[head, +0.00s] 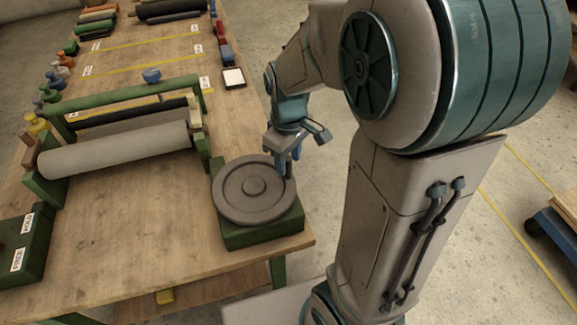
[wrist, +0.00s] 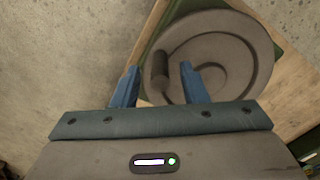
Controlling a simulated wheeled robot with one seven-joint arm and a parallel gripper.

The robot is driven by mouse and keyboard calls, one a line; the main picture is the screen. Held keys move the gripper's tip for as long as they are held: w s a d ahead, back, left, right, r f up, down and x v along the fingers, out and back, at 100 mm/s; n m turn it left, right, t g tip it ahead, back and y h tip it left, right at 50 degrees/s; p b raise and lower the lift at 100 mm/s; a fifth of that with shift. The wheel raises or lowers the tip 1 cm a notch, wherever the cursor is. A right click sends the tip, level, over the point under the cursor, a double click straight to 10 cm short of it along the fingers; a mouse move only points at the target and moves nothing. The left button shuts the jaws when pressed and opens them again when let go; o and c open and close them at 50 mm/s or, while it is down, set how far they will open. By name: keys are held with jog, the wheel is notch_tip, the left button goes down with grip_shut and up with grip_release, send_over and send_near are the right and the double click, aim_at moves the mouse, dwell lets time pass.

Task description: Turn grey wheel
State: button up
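The grey wheel (head: 240,192) is a round disc with a raised rim and hub, lying flat on a green base (head: 262,232) at the table's near right corner. In the wrist view the wheel (wrist: 235,60) shows a short dark upright handle (wrist: 159,72) near its rim. My gripper (head: 287,160) is at the wheel's far right edge, pointing down. In the wrist view its two blue fingers (wrist: 159,69) are apart, one on each side of the handle, with a visible gap on both sides. The arm hides the handle in the head view.
A light roll (head: 115,150) lies in a green frame (head: 60,125) left of the wheel. A green box (head: 25,250) labelled FREE and HOLD sits at the near left. Bare wooden table (head: 130,240) lies between box and wheel. Several small coloured objects line the left edge.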

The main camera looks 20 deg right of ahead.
aim_at(288, 167)
jog(key=shift+f, duration=1.8)
grip_shut()
jog(key=shift+w+a, duration=0.1)
jog(key=shift+w, duration=0.05)
